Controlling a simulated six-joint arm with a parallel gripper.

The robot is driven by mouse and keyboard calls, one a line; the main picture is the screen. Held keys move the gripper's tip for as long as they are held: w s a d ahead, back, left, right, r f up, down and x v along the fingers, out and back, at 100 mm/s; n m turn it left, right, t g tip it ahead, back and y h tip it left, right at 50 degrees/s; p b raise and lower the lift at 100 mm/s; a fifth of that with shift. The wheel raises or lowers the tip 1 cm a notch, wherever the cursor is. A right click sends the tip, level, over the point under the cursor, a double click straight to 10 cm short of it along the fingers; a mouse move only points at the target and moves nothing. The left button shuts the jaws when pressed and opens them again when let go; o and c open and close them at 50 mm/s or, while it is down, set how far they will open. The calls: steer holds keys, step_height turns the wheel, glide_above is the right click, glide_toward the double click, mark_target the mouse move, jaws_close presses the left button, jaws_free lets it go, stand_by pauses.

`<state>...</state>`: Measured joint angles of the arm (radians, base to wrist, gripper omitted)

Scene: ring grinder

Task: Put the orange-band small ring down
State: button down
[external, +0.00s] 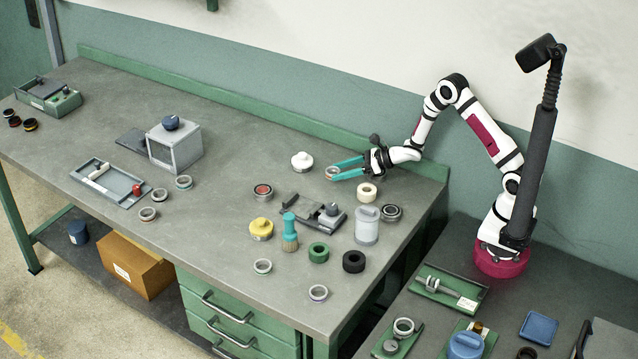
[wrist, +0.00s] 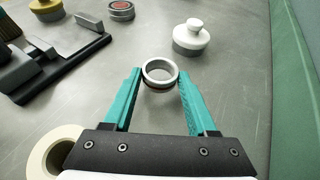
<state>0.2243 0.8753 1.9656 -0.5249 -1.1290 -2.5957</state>
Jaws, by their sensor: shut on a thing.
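My gripper (external: 334,173) reaches left from the arm over the back right part of the grey bench. Its teal fingers are shut on a small silver ring (wrist: 160,73), which sits between the fingertips in the wrist view. The ring also shows at the fingertips in the external view (external: 331,171). A dark band shows on its outer side in the wrist view; I cannot make out an orange band clearly. I cannot tell whether the ring touches the bench or hangs just above it.
A white knobbed pot (wrist: 191,37) stands just beyond the ring, to the right in the wrist view. A cream ring (external: 367,192) lies near the gripper. A dark fixture (external: 298,211) and red-topped tin (external: 263,191) are nearby. Bare bench (wrist: 228,80) surrounds the ring.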

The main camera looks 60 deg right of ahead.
steer(key=shift+f, duration=0.55)
steer(key=shift+c, duration=1)
jaws_free()
steer(key=shift+s+f, duration=0.15)
steer(key=shift+f, duration=0.05)
steer(key=shift+r, duration=0.25)
steer(key=v, duration=0.2)
steer(key=r+v, duration=0.1)
steer(key=v, duration=0.2)
steer(key=shift+w, duration=0.25)
step_height(320, 180, up, 7)
steer(key=shift+r, duration=0.1)
